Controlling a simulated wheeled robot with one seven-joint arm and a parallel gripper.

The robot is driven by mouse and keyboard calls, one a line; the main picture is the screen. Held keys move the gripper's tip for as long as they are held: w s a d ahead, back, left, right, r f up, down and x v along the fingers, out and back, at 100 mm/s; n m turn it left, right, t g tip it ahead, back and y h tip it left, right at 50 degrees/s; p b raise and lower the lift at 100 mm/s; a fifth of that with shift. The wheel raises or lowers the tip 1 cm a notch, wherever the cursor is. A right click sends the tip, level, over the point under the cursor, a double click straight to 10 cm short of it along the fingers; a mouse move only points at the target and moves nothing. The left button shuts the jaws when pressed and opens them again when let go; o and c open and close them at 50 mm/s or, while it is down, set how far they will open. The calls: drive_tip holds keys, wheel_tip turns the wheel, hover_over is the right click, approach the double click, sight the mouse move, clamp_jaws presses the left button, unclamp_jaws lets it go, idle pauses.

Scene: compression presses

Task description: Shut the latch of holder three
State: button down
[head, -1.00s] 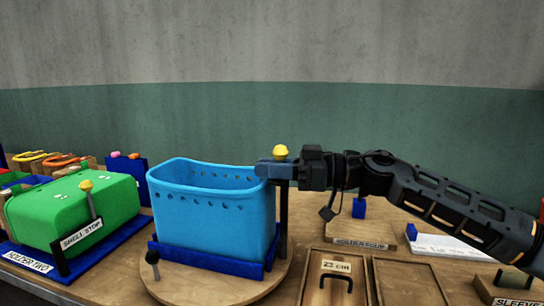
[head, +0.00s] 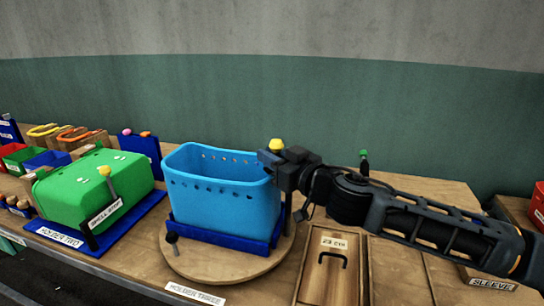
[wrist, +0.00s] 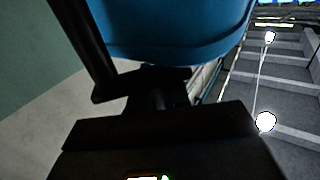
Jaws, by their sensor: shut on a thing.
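Holder three is a blue base (head: 222,238) on a round wooden turntable (head: 215,268), with a light-blue perforated bin (head: 222,205) standing upright in it. Its name label (head: 195,293) is on the bench's front edge. A yellow knob (head: 276,144) tops the dark latch lever at the bin's right side. My gripper (head: 270,160) is shut on the lever just below this knob, beside the bin's upper right rim. The wrist view shows the bin's blue wall (wrist: 170,35) close up and a black bar (wrist: 85,50). The fingertips' grip is largely hidden there.
Holder two's green case (head: 95,190) sits at the left, with an upright yellow-knobbed lever (head: 107,185) and a shell stop label. A wooden lidded box (head: 330,270) marked 23 cm lies right of the turntable, under my arm. Small coloured bins (head: 45,160) stand far left.

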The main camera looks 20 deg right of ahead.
drive_tip(key=m+h+b, duration=0.2)
drive_tip(key=h, duration=0.1)
drive_tip(key=w+m+h+b, duration=0.1)
drive_tip(key=m+h+b, duration=0.1)
drive_tip(key=h, duration=0.2)
drive_tip(key=w+d+m+h+b, duration=0.1)
drive_tip(key=m+h+b, duration=0.1)
drive_tip(key=m+h, duration=0.1)
drive_tip(key=shift+w+d+h, duration=0.1)
drive_tip(key=shift+h, duration=0.3)
drive_tip(key=shift+d+r+m+h, duration=0.15)
drive_tip(key=shift+m+h, duration=0.15)
drive_tip(key=shift+h, duration=0.2)
drive_tip(key=c, duration=1.2)
unclamp_jaws()
drive_tip(key=shift+b+v, duration=0.9)
drive_tip(key=shift+v, duration=3)
